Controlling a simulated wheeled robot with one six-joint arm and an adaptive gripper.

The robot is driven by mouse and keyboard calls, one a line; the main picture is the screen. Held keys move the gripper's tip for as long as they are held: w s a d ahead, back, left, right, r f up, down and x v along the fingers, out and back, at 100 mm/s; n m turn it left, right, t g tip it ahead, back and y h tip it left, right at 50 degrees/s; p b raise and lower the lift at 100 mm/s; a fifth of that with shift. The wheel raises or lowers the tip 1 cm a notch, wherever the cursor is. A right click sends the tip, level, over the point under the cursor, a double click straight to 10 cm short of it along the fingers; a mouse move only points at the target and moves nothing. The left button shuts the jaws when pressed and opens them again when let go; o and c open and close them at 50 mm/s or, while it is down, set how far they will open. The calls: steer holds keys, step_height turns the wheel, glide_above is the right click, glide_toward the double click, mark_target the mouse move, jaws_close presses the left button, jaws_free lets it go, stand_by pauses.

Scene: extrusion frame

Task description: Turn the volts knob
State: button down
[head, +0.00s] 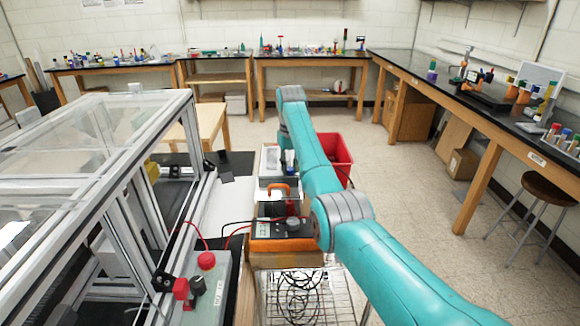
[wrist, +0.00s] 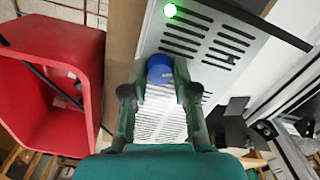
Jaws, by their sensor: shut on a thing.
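A round blue knob (wrist: 160,67) stands on a pale slotted panel (wrist: 215,50) in the wrist view. My gripper (wrist: 160,76) is shut on this knob, with one dark finger on each side of it. No volts label is readable. A lit green lamp (wrist: 170,10) sits on the panel above the knob.
A red bin (head: 334,153) stands beyond my arm; it also shows in the wrist view (wrist: 50,85). An orange-edged box (head: 283,238) and a box with an orange handle (head: 278,189) sit on the cart. A metal extrusion frame (head: 130,165) stands to the left. The right-hand floor is mostly clear.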

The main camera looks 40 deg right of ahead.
stand_by(0.3)
steer(key=c, duration=0.9)
jaws_free()
